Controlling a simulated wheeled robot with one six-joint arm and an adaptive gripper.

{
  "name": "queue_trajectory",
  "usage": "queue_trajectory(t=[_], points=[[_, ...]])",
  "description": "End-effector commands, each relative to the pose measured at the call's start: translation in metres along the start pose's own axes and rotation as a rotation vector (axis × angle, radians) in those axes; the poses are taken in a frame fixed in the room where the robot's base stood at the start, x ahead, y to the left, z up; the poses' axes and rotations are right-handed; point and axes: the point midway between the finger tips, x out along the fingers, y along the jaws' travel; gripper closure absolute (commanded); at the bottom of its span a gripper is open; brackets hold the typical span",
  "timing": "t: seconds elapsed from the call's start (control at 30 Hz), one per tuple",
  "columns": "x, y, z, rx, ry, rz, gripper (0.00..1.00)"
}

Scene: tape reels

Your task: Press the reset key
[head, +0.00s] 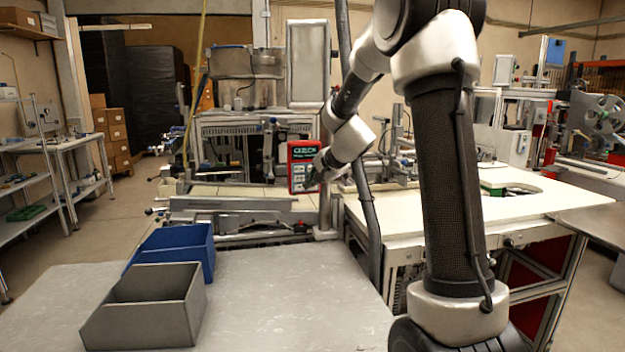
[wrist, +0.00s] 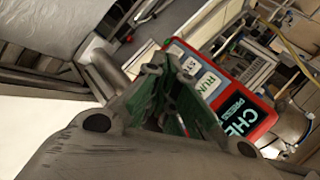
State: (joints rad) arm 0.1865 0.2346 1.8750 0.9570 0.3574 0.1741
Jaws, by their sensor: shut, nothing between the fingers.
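A red control box (head: 302,152) with a dark, green-lettered header and pale keys stands upright at the middle of the head view. In the wrist view the red box (wrist: 241,71) lies beyond the fingers, tilted in the picture. A key reading RUN (wrist: 208,84) and part of a key starting with ST (wrist: 184,62) show there. I cannot make out a reset key; part of the box's face is hidden by my fingers. My gripper (head: 314,179) is shut and empty, close in front of the box's lower right. I cannot tell whether it touches the box.
A blue bin (head: 172,243) and a grey bin (head: 147,304) stand on the near grey table (head: 270,290). A white worktop (head: 440,212) lies to the right behind my arm. A dark hose or cable (head: 364,215) hangs beside the box.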

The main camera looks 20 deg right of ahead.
Motion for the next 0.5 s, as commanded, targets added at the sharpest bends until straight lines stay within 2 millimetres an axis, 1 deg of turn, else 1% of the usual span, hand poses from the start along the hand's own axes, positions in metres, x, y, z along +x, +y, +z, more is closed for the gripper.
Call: queue_trajectory(t=[0.3, 0.5], points=[[0.0001, -0.0001, -0.0001, 0.000, 0.000, 0.000, 1.00], [0.0040, -0.0029, -0.0028, -0.001, 0.000, 0.000, 1.00]])
